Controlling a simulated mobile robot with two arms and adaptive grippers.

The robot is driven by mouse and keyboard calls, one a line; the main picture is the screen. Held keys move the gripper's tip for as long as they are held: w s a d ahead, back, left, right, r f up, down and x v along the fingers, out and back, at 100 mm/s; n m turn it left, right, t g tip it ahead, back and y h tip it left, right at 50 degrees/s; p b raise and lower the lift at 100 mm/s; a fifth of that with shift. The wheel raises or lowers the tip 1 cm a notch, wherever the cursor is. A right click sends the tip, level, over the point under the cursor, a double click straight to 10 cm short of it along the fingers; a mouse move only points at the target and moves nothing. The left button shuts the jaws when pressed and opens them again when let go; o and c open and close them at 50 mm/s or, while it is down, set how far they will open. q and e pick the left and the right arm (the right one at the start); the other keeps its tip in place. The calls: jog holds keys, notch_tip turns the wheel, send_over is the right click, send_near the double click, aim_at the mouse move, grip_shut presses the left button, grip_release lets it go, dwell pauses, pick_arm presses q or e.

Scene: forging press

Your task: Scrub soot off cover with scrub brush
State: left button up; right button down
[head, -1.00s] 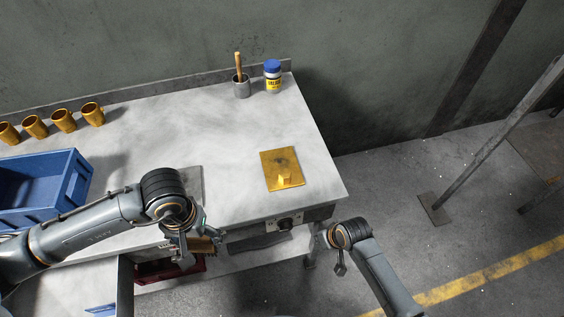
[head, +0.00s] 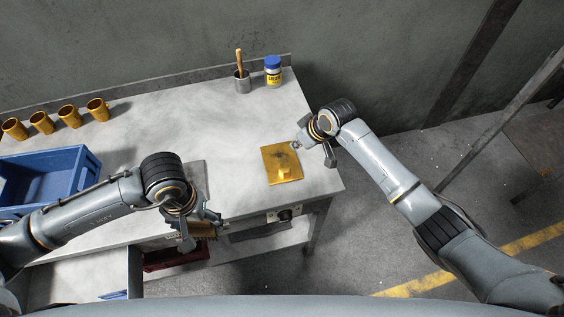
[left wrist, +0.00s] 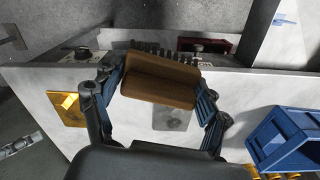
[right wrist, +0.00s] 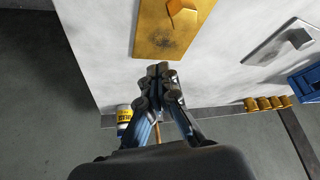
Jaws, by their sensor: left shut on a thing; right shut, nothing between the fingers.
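The cover is a flat yellow plate (head: 282,165) with a raised tab, lying near the right end of the table; a dark soot patch shows on it in the right wrist view (right wrist: 165,43). My left gripper (left wrist: 160,88) is shut on the wooden scrub brush (left wrist: 160,82), whose dark bristles show along one side. In the head view the brush (head: 203,230) is at the table's front edge, left of the cover. My right gripper (right wrist: 160,72) is shut and empty, just beyond the cover's edge; in the head view it is right of the cover, its fingertips partly hidden.
A blue crate (head: 84,164) and several yellow mugs (head: 69,116) are on the left. A grey cup with a wooden-handled tool (head: 242,84) and a blue-lidded jar (head: 272,74) stand at the back. A grey plate (right wrist: 283,41) lies left of the cover in the head view.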

pick_arm(q)
notch_tip(320, 180, down, 5)
jog(key=b, duration=0.5)
pick_arm(e)
send_over(293, 159)
jog(key=s+d, duration=0.1)
notch_tip(293, 159, down, 4)
jog(key=shift+s+f, duration=0.15)
pick_arm(q)
jog(key=shift+f+b, duration=1.1)
jog(key=shift+b, duration=0.05)
pick_arm(e)
jog(key=shift+f, duration=2.15)
pick_arm(q)
notch_tip(293, 159, up, 6)
jog(key=p, duration=0.6)
pick_arm(e)
notch_tip(293, 159, up, 6)
jog(key=shift+r, duration=0.1)
